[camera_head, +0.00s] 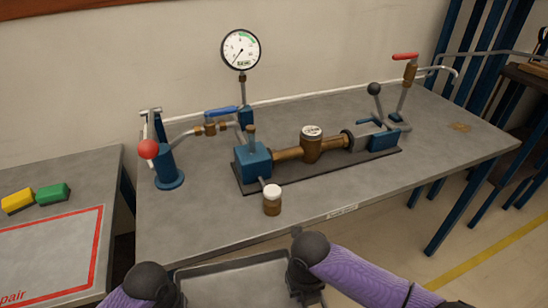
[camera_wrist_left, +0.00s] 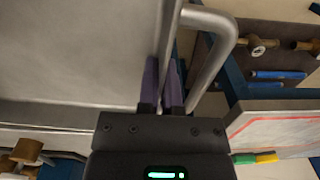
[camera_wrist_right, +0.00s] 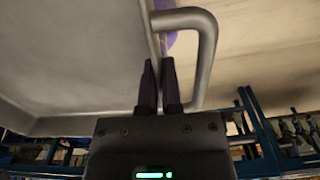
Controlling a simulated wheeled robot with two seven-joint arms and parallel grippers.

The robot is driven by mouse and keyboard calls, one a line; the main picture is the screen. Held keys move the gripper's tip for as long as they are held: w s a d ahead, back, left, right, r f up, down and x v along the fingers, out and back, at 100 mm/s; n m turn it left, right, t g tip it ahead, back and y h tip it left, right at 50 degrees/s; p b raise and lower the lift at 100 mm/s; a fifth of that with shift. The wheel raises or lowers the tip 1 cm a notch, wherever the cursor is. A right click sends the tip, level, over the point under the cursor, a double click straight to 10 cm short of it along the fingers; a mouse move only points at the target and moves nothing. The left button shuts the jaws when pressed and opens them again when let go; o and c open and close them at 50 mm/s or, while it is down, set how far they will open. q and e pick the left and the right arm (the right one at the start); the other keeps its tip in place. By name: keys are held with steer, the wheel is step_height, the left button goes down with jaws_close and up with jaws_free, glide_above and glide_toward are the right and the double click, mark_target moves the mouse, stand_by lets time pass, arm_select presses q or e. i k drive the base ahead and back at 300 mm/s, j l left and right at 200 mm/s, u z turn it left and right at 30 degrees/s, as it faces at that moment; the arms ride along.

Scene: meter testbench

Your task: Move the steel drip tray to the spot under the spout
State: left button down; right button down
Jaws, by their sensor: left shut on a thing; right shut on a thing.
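The grey steel drip tray (camera_head: 235,282) is at the bottom middle of the head view, in front of the bench's near edge, its lower part cut off by the frame. My left gripper (camera_wrist_left: 163,85) is shut on the tray's edge by its bent handle (camera_wrist_left: 222,50). My right gripper (camera_wrist_right: 159,85) is shut on the opposite edge, also by a handle (camera_wrist_right: 205,60). In the head view the fingertips are hidden by the wrists. The curved spout (camera_head: 447,70) is at the right, beside a red-levered tap (camera_head: 406,57).
A left table (camera_head: 50,240) holds yellow and green blocks. The bench's front right is clear.

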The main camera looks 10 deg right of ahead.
mark_target(460, 127)
steer(key=l, duration=0.75)
steer(key=i+l+z, duration=0.1)
steer(key=l, duration=0.65)
steer(key=i+l, duration=0.1)
steer(key=l, duration=0.65)
steer(key=i+l, duration=0.1)
steer(key=l, duration=0.65)
steer(key=z, duration=0.05)
